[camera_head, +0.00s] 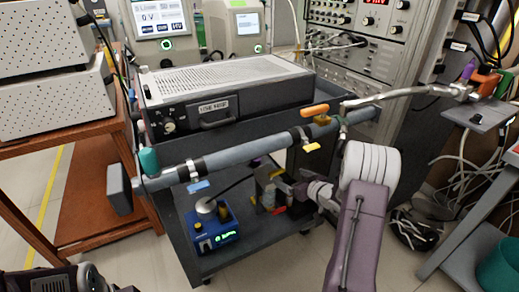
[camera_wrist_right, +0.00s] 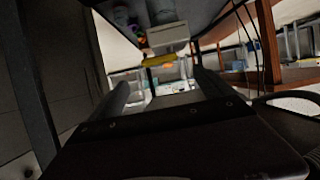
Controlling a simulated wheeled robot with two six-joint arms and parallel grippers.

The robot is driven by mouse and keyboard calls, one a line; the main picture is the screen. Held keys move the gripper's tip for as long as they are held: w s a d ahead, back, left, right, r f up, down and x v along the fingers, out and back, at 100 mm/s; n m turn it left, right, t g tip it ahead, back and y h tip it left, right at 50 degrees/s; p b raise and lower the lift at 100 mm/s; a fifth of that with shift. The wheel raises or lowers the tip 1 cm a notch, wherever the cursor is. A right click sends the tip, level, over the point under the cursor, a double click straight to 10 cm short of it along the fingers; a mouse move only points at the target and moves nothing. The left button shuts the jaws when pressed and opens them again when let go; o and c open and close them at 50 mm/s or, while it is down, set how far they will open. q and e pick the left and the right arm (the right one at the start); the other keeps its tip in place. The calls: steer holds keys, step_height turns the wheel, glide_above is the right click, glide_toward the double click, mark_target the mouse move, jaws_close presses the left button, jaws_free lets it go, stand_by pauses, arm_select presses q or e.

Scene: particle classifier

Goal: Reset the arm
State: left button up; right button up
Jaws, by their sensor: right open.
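My right arm (camera_head: 357,235) comes in from the lower right in the head view and reaches over the lower part of a dark cart. Its gripper (camera_head: 270,190) is below the grey horizontal tube, close to the cart's lower shelf. In the right wrist view the two fingers of this gripper (camera_wrist_right: 160,92) stand wide apart, with nothing held between them. My left gripper does not show.
The grey tube (camera_head: 240,152) with clamps and coloured valves crosses above my gripper. The cart's upper shelf holds a black instrument (camera_head: 225,105). A blue device (camera_head: 212,228) stands on the lower shelf (camera_head: 205,262). Rack equipment (camera_head: 375,50) stands behind; cables hang at right.

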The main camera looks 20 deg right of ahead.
steer(key=w+a+r+n+y+p, duration=0.1)
steer(key=w+a+r+n, duration=0.1)
steer(key=a+r, duration=0.5)
steer(key=w+a+r+n+y, duration=0.15)
steer(key=a+r, duration=0.25)
steer(key=a, duration=0.8)
steer(key=s+a+f+m+g+h, duration=0.15)
steer(key=s+f+g, duration=0.25)
steer(key=s, duration=0.5)
steer(key=s+f+m+g+h, duration=0.15)
steer(key=s+f+g, duration=0.3)
steer(key=s, duration=0.55)
steer(key=s+f+m+g+h, duration=0.15)
steer(key=s+f+g, duration=0.3)
steer(key=s, duration=0.45)
step_height(320, 180, up, 38)
steer(key=y+p, duration=0.1)
steer(key=p, duration=3.7)
steer(key=shift+w+a+t, duration=0.15)
steer(key=shift+w+t, duration=0.15)
